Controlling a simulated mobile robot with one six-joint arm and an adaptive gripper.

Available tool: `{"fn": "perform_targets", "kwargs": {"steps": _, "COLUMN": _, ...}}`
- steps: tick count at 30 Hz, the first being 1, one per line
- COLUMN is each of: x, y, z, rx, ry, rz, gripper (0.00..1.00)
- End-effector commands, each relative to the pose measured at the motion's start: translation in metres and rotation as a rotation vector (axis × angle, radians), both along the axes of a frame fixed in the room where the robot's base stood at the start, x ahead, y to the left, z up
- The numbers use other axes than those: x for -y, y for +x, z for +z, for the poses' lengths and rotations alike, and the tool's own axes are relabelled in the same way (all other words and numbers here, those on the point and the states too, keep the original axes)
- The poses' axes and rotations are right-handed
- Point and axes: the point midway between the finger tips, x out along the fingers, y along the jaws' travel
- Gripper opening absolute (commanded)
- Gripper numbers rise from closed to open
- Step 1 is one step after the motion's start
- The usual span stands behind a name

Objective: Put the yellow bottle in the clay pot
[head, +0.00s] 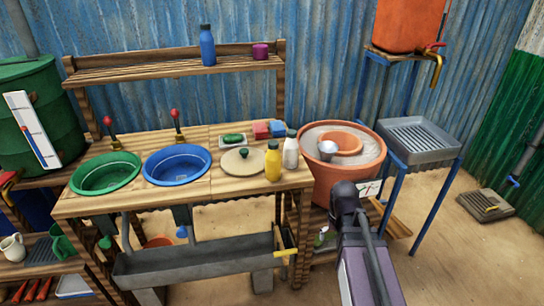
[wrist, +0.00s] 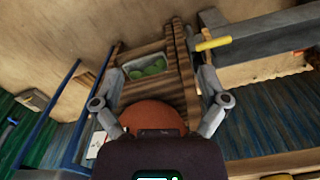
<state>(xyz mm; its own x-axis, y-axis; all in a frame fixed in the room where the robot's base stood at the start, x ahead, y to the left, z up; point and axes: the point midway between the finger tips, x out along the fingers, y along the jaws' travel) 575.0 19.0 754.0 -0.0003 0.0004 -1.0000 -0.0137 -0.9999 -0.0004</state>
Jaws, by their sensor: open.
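The yellow bottle (head: 273,162) stands upright near the front right corner of the wooden counter in the head view, next to a white bottle. The clay pot (head: 323,178) is a large terracotta vessel right of the counter, with a smaller clay bowl and a silvery cup inside its rim. In the head view my arm stands in front of the pot, and its fingers cannot be made out. In the wrist view my gripper (wrist: 158,82) is open, its fingers apart with nothing held. A rounded terracotta surface (wrist: 152,115), apparently the pot, shows between them. The bottle is not visible there.
The white bottle (head: 291,150) stands close behind the yellow one, and a round lid (head: 241,161) lies to its left. Blue (head: 176,164) and green (head: 106,173) basins fill the counter's left. A blue-legged sink stand (head: 420,140) is right of the pot.

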Motion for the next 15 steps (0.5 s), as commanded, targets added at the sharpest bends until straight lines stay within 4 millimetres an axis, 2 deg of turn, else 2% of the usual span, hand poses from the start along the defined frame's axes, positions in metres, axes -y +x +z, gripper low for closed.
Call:
{"fn": "perform_targets", "kwargs": {"steps": 1, "x": -0.002, "y": 0.012, "z": 0.021, "rx": 0.000, "ry": 0.000, "rz": -0.004, "gripper": 0.93}}
{"fn": "perform_targets", "kwargs": {"steps": 15, "x": -0.049, "y": 0.080, "z": 0.112, "rx": 0.000, "ry": 0.000, "rz": -0.031, "gripper": 0.93}}
